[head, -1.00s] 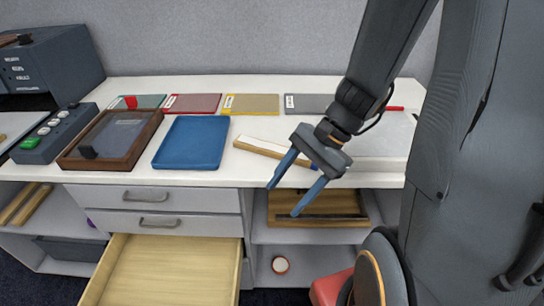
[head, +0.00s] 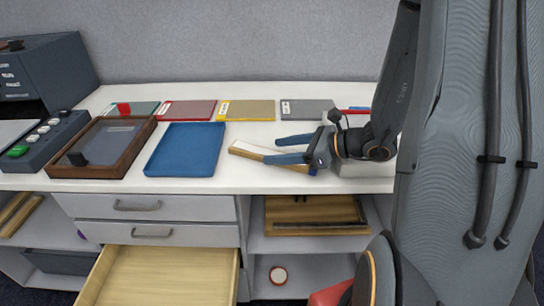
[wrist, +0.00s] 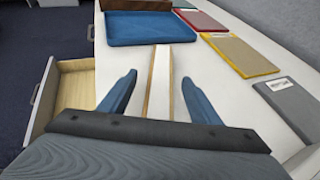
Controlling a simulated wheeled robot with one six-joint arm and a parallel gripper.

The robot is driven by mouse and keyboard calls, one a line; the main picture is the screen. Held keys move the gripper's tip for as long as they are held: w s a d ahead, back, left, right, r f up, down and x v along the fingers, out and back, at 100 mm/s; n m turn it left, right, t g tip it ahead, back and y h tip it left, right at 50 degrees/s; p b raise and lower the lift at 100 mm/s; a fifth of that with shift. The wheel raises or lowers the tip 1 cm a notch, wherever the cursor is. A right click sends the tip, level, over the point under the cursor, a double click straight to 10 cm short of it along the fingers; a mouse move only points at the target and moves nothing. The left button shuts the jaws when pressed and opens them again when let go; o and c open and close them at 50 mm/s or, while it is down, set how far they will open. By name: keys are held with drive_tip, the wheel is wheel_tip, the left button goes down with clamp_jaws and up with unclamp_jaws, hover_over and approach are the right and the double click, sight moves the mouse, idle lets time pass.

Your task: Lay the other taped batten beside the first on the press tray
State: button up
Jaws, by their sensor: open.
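A batten (head: 248,149) with a white top and wooden sides lies on the white table, right of the blue tray. In the wrist view the batten (wrist: 158,88) runs lengthwise between my two blue fingers. My gripper (head: 273,149) is open and low over the table, with one finger to each side of the batten and gaps between. Its fingertips also show in the wrist view (wrist: 158,79). The batten's near end is hidden by my gripper. The blue tray (head: 186,150) looks empty. I cannot tell which tray is the press tray, and no first batten shows on the blue one.
A brown wooden frame (head: 67,168) with a dark panel stands left of the blue tray. Red (head: 188,110), yellow (head: 247,110) and grey (head: 307,109) panels lie along the back. A drawer (head: 160,275) stands open below the table.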

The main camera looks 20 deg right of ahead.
sight(263, 152)
drive_tip(key=shift+x, duration=1.65)
drive_tip(key=shift+d+f, duration=0.1)
drive_tip(key=shift+f, duration=0.1)
drive_tip(key=c, duration=1.3)
drive_tip(key=shift+r, duration=0.2)
